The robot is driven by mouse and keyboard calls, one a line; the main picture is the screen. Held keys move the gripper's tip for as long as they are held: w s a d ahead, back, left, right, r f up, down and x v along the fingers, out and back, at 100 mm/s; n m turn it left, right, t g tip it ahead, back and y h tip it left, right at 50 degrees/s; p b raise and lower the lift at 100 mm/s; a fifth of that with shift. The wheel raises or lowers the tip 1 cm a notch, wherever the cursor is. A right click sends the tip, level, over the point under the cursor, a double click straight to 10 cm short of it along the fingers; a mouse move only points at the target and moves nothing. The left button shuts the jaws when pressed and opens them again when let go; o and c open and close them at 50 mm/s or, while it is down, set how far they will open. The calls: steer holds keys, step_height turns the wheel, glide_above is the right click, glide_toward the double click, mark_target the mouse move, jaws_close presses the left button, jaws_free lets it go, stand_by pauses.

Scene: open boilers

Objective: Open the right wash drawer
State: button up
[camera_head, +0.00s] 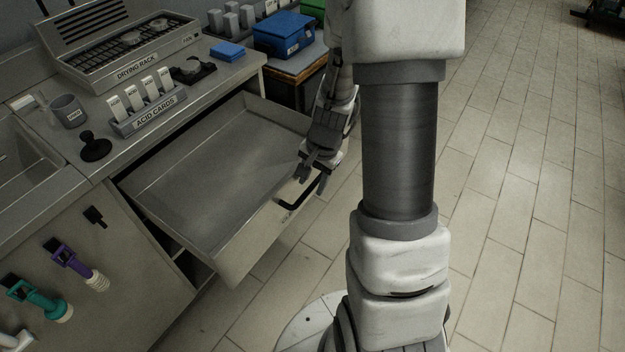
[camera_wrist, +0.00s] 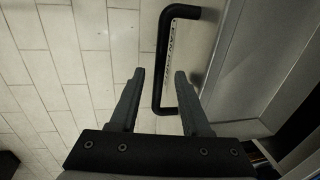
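The wash drawer (camera_head: 205,180) under the counter is pulled well out, and its empty metal inside shows in the head view. Its black bar handle (camera_head: 304,193) is on the front panel. My gripper (camera_head: 307,167) is at the drawer front, close to the handle's upper end. In the wrist view my gripper (camera_wrist: 159,74) is open, with two separate fingers.
On the counter stand a drying rack (camera_head: 125,50), an acid card holder (camera_head: 150,117), a mug (camera_head: 68,110) and a black knob-like object (camera_head: 95,146). A blue box (camera_head: 284,34) sits on a side table behind the drawer. Tiled floor (camera_head: 540,200) is clear at the right.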

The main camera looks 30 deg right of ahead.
step_height(320, 180, up, 17)
steer(key=s+d+p, duration=0.1)
steer(key=s+p, duration=0.1)
steer(key=p, duration=0.2)
steer(key=shift+s+d+p, duration=0.35)
steer(key=shift+s, duration=0.05)
steer(key=shift+r, duration=0.15)
steer(key=s+a+r+n+t+p, duration=0.2)
steer(key=s+a+r+n, duration=0.3)
steer(key=r, duration=0.4)
steer(key=s+a+r+n+t+h+p, duration=0.1)
steer(key=s+a+r+n+p, duration=0.2)
steer(key=s+a+r+n, duration=0.3)
step_height(320, 180, up, 3)
steer(key=shift+s+f+n+t, duration=0.1)
steer(key=shift+s+n+t, duration=0.3)
steer(key=shift+s, duration=0.1)
